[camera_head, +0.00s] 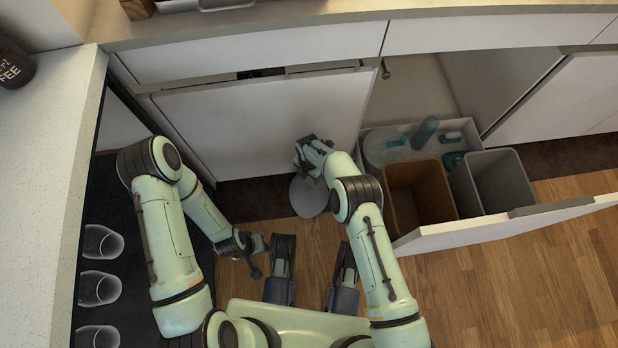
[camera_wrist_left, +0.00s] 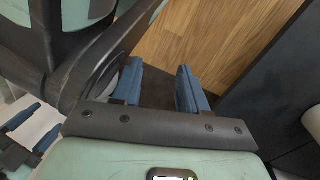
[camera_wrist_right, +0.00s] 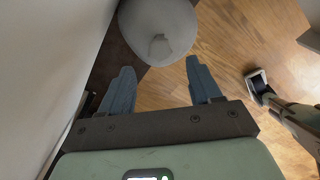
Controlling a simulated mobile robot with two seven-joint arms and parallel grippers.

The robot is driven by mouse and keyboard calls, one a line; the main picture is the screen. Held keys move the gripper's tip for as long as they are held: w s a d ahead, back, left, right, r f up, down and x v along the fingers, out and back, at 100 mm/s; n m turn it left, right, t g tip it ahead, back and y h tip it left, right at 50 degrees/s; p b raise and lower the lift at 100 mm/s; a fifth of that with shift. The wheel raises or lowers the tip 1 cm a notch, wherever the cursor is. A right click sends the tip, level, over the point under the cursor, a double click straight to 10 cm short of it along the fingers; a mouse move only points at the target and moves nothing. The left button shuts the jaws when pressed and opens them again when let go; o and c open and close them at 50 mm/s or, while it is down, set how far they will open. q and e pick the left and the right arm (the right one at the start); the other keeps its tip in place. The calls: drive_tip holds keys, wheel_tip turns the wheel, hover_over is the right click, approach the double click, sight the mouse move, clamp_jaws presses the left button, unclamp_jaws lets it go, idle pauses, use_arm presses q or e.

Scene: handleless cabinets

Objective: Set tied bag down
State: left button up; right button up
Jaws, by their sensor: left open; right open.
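The tied bag (camera_head: 308,197) is a pale grey rounded shape below my right gripper, low in front of the cabinets. In the right wrist view the bag (camera_wrist_right: 158,25) lies just beyond the fingertips, with its small knot facing the camera. It appears to rest on the wooden floor. My right gripper (camera_wrist_right: 158,70) is open and empty, its fingers apart from the bag; in the head view its fingers are mostly hidden by the wrist. My left gripper (camera_wrist_left: 158,75) is open and empty over the floor, away from the bag.
A pulled-out drawer (camera_head: 520,222) at the right holds a brown bin (camera_head: 418,190), a grey bin (camera_head: 495,180) and teal items. A white cabinet front (camera_head: 260,120) stands behind the bag. A counter (camera_head: 40,190) borders the left, beside several glasses (camera_head: 100,287). Floor at the right is clear.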

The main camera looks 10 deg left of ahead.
use_arm(q)
drive_tip(key=shift+w+d+r+t+p, duration=0.1)
drive_tip(key=shift+w+r+t+p, duration=0.15)
drive_tip(key=shift+w+r, duration=0.3)
drive_tip(key=shift+w+d+r+t+p, duration=0.1)
drive_tip(key=shift+w+r+t+p, duration=0.2)
drive_tip(key=shift+w, duration=0.4)
use_arm(e)
wheel_tip(320, 180, up, 4)
drive_tip(key=shift+r, duration=0.1)
